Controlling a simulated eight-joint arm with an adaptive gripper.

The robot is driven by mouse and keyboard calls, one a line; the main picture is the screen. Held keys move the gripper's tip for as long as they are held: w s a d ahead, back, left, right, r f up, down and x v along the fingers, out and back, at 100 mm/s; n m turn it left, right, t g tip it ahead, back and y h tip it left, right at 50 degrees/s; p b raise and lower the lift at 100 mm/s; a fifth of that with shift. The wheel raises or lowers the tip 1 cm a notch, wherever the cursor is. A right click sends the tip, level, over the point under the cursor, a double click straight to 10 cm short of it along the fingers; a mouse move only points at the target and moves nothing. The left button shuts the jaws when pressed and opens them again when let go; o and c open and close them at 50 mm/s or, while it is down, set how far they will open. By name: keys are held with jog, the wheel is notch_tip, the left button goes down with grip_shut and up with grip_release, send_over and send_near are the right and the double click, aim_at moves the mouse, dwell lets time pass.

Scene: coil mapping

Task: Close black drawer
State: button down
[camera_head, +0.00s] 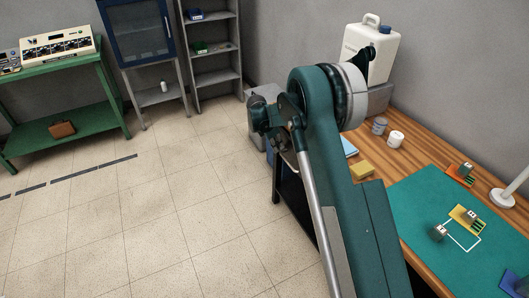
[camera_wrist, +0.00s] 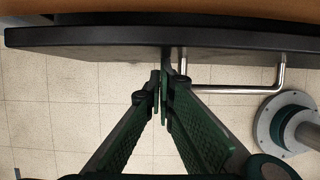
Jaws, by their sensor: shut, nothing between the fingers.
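The black drawer (camera_wrist: 100,38) shows in the wrist view as a dark front across the top, just under the wooden table edge. A bent metal handle (camera_wrist: 235,88) sticks out from its right half. My gripper (camera_wrist: 162,75) is shut and empty. Its fingertips are at the drawer front, left of the handle's near end; I cannot tell whether they touch. A dark strip shows between the front and the table edge, and how far the drawer stands out is unclear. In the head view my arm hides the gripper and most of the drawer area.
The wooden workbench (camera_head: 410,165) carries a green mat (camera_head: 415,205), a white jug (camera_head: 370,50), a white cup (camera_head: 396,139), a yellow block (camera_head: 362,169) and small parts. A green table (camera_head: 75,65), a blue cabinet (camera_head: 138,35) and grey shelves (camera_head: 214,60) stand at the back.

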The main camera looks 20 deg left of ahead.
jog(key=shift+w+d, duration=1.5)
jog(key=shift+d, duration=0.05)
jog(key=shift+w+d, duration=0.1)
jog(key=shift+d, duration=0.05)
jog(key=p, duration=0.1)
send_near(284, 141)
jog(key=shift+s+a+f, duration=0.4)
jog(key=shift+s+a, duration=0.3)
jog(key=shift+s, duration=0.05)
jog(key=shift+s+a+f, duration=0.4)
jog(key=shift+s+a, duration=0.3)
jog(key=shift+s, duration=0.1)
